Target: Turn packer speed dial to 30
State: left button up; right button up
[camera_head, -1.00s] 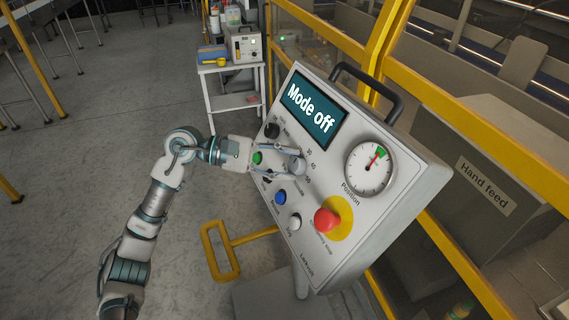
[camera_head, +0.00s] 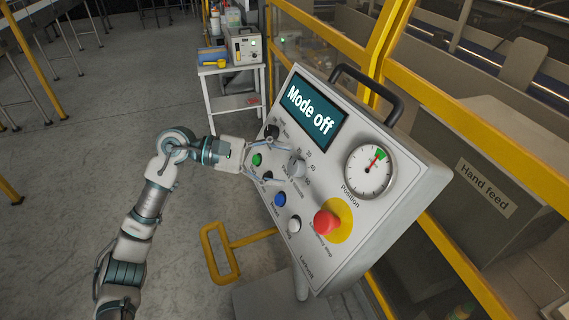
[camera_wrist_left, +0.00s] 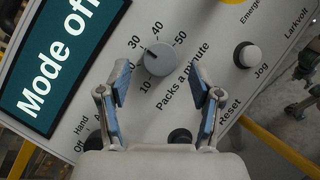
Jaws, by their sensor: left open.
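The packer speed dial (camera_head: 297,168) is a grey knob on the sloped control panel (camera_head: 340,245), marked "Packs a minute". In the left wrist view the dial (camera_wrist_left: 159,61) shows a dark pointer mark toward the upper left, roughly at the 30 label. The labels 10, 30, 40 and 50 are readable around it; 20 cannot be made out there. My left gripper (camera_head: 272,163) is open and empty, just left of the dial. In the wrist view the open fingers (camera_wrist_left: 162,88) stand on either side below the knob, apart from it.
A screen (camera_head: 315,109) reads "Mode off". Green (camera_head: 257,160), blue (camera_head: 280,199) and white (camera_head: 294,225) buttons, a red emergency stop (camera_head: 326,222) and a position gauge (camera_head: 370,171) share the panel. A yellow rail (camera_head: 440,105) runs behind it.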

pick_arm(q)
jog(key=v, duration=1)
jog(key=shift+a, duration=0.35)
jog(key=shift+d, duration=0.1)
